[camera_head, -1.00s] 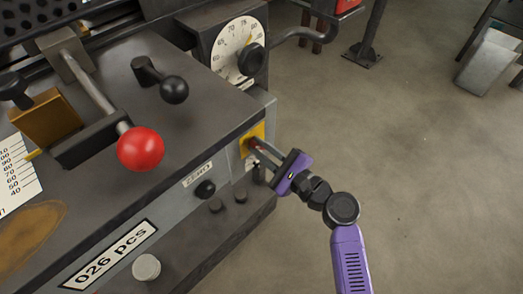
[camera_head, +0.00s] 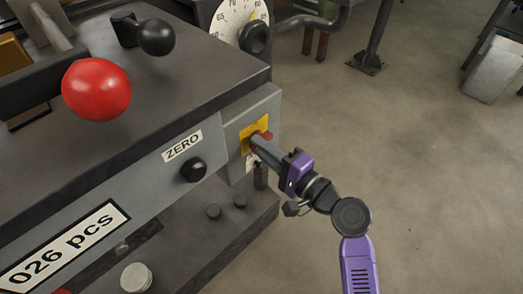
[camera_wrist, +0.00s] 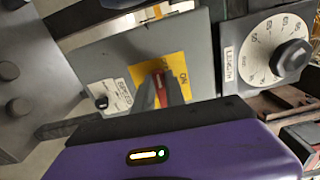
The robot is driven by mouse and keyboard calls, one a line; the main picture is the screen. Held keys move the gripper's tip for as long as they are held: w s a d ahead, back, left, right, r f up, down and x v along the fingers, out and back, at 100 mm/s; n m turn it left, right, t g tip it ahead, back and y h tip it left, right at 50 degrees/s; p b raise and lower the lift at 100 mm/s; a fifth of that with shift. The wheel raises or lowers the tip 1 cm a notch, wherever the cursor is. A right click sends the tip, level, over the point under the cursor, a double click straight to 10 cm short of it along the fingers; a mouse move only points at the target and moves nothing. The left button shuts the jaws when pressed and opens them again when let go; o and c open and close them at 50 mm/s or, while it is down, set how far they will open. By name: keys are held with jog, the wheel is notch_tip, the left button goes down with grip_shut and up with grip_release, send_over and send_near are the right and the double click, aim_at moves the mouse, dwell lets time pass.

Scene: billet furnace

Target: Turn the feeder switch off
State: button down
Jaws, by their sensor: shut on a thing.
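The feeder switch, a red handle (camera_wrist: 160,88) on a yellow plate (camera_wrist: 164,76), is on the grey machine's end panel. In the head view the yellow plate (camera_head: 256,131) is near the middle, partly covered by my gripper. My gripper (camera_head: 259,143) has its fingers at the plate, shut on the red handle. In the wrist view my gripper's fingers (camera_wrist: 168,92) are around the handle. Lettering that looks like "ON" shows on the plate beside it.
A "ZERO" knob (camera_head: 193,169), a large red ball lever (camera_head: 97,89) and a black ball lever (camera_head: 157,37) are to the left. The dial with a black knob (camera_head: 255,38) is above. A "026 pcs" display (camera_head: 66,246) is lower left.

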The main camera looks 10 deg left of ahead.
jog(key=shift+f+n, duration=0.2)
jog(key=shift+n, duration=0.2)
jog(key=c, duration=1.4)
grip_release()
jog(key=shift+r, duration=0.1)
jog(key=shift+s+d, duration=0.1)
jog(key=v, duration=0.7)
jog(key=shift+s+d+p, duration=0.2)
jog(key=shift+d+p, duration=0.05)
jog(key=shift+p, duration=0.1)
